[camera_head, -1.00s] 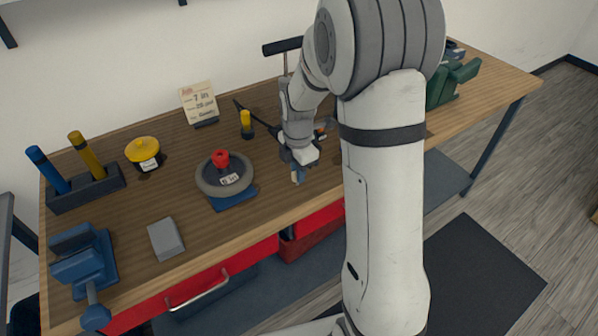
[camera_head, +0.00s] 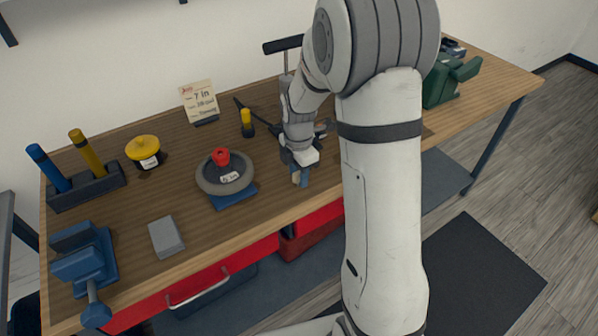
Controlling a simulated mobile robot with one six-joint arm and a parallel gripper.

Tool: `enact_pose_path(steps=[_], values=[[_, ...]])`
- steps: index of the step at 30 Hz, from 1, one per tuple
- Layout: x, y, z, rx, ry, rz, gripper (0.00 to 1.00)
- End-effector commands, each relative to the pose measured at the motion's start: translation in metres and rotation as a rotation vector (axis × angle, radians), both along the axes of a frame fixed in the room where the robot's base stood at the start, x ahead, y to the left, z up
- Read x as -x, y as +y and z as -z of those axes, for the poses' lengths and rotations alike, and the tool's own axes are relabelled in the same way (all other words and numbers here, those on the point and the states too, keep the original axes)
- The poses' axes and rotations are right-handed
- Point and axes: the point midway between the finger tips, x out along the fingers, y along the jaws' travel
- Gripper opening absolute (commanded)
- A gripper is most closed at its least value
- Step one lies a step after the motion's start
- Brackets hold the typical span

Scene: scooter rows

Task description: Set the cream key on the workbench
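The wooden workbench (camera_head: 150,205) runs across the view, with its front edge toward me. My gripper (camera_head: 300,178) points down over the front part of the bench, right of a grey round wheel. Its fingertips are small here, with tan and bluish bits between or on them. I cannot tell whether it is open or shut, or whether it holds anything. I cannot make out a cream key anywhere; my arm covers part of the bench.
The grey wheel with a red knob (camera_head: 222,175) rests on a blue base. A grey block (camera_head: 166,237), blue vise (camera_head: 84,265), yellow-lidded tub (camera_head: 144,150) and small yellow-topped item (camera_head: 247,122) stand around. A green vise (camera_head: 448,80) is at right. Bare wood lies front centre.

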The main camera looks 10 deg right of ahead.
Motion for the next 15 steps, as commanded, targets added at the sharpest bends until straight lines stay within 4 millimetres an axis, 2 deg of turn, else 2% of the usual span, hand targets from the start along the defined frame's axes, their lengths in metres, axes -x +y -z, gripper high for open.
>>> enact_pose_path(steps=[5, 15], values=[[-0.001, 0.0, -0.018, 0.0, -0.005, 0.001, 0.37], [-0.001, -0.001, -0.09, 0.0, -0.005, 0.001, 0.37]])
